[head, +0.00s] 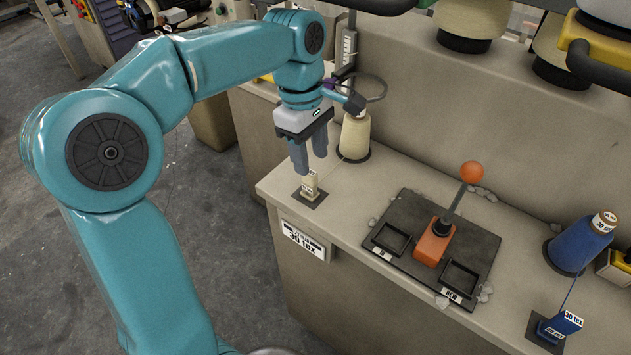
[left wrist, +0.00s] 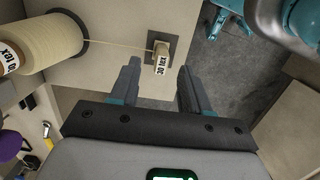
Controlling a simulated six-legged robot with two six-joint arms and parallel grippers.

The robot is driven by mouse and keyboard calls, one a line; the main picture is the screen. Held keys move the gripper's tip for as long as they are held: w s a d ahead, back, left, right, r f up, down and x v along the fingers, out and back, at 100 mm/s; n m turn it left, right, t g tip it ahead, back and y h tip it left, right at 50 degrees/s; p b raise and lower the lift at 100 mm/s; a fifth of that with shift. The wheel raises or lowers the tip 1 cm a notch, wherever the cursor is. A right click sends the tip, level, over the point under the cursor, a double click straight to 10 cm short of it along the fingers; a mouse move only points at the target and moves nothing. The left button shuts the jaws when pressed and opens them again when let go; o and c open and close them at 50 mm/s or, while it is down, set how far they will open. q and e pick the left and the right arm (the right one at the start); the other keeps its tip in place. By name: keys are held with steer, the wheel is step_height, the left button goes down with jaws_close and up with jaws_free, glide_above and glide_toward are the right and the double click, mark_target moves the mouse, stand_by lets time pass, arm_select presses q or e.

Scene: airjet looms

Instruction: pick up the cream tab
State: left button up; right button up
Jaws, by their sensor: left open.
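The cream tab (head: 310,184) stands on a dark square plate (head: 313,200) near the left front corner of the counter. A thread runs from it to a cream yarn cone (head: 355,137) behind. In the left wrist view the tab (left wrist: 161,62) carries a "30 tex" label and shows beyond the fingertips, between their lines. My left gripper (head: 310,158) is open and empty, pointing down just above the tab, not visibly touching it. Its two fingers (left wrist: 158,75) also show in the left wrist view. My right gripper is not in view.
A black base (head: 398,210) with an orange-knobbed lever (head: 471,172) stands right of the tab. A blue cone (head: 580,243) and a blue tab (head: 557,328) are at the far right. A dark ring guide (head: 372,82) is close behind my left gripper.

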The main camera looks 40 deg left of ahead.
mark_target(310, 193)
arm_select(q)
steer(key=f, duration=0.6)
steer(key=shift+s+d+f, duration=0.1)
steer(key=shift+s+f, duration=0.1)
steer(key=shift+s, duration=0.1)
steer(key=shift+w+f+b, duration=0.2)
steer(key=shift+f+b, duration=0.1)
steer(key=shift+f, duration=0.25)
steer(key=shift+s+r, duration=0.1)
steer(key=shift+s, duration=0.05)
steer(key=c, duration=0.5)
jaws_close()
